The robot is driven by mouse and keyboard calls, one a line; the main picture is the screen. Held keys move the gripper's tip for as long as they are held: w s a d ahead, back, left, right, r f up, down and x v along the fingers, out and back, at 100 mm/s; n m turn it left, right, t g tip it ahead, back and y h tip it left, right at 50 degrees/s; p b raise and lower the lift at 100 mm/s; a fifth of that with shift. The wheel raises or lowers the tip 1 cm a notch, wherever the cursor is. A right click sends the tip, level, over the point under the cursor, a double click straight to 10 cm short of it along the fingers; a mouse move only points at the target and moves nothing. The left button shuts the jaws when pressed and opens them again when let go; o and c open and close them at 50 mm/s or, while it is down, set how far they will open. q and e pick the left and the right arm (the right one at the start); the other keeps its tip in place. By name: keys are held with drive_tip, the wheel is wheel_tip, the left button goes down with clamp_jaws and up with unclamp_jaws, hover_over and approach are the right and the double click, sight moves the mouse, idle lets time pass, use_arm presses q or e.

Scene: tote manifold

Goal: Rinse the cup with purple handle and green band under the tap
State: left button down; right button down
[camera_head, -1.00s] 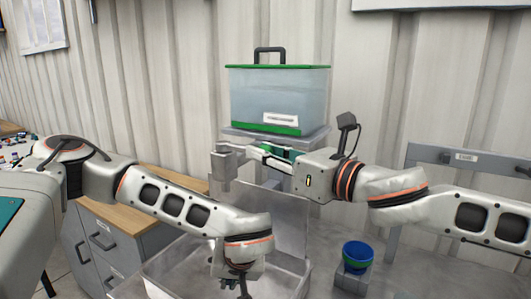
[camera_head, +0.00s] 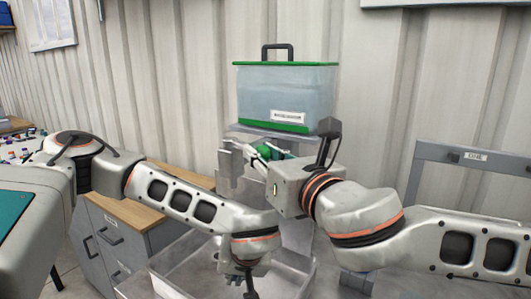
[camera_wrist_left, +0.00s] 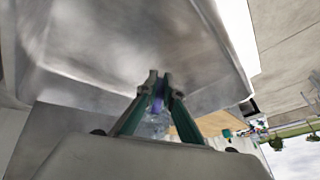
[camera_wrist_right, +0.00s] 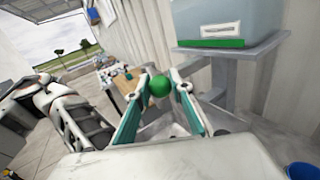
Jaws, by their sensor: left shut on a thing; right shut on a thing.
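In the left wrist view my left gripper (camera_wrist_left: 159,90) is shut on a small purple part (camera_wrist_left: 158,104), which looks like the cup's handle. A pale, see-through shape shows below it; the green band cannot be made out. In the head view this gripper (camera_head: 246,284) is low over the metal basin (camera_head: 172,281), and its fingers are hidden. In the right wrist view my right gripper (camera_wrist_right: 160,84) is shut on a green ball-shaped knob (camera_wrist_right: 160,87). In the head view this gripper sits in front of the tote stand, beside a grey block-shaped fitting (camera_head: 230,158), possibly the tap.
A clear tote (camera_head: 285,92) with green lid stands on a metal stand (camera_wrist_right: 231,68) behind my right gripper. A blue cup (camera_wrist_right: 302,171) shows at the right wrist view's corner. Grey drawers with a wooden top (camera_head: 121,238) stand left of the basin. My arms fill the space above the basin.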

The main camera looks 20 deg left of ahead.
drive_tip(key=c, duration=1.8)
unclamp_jaws()
drive_tip(key=shift+a, duration=0.1)
drive_tip(key=shift+o, duration=0.2)
drive_tip(key=shift+s, duration=0.1)
drive_tip(key=v, duration=1.2)
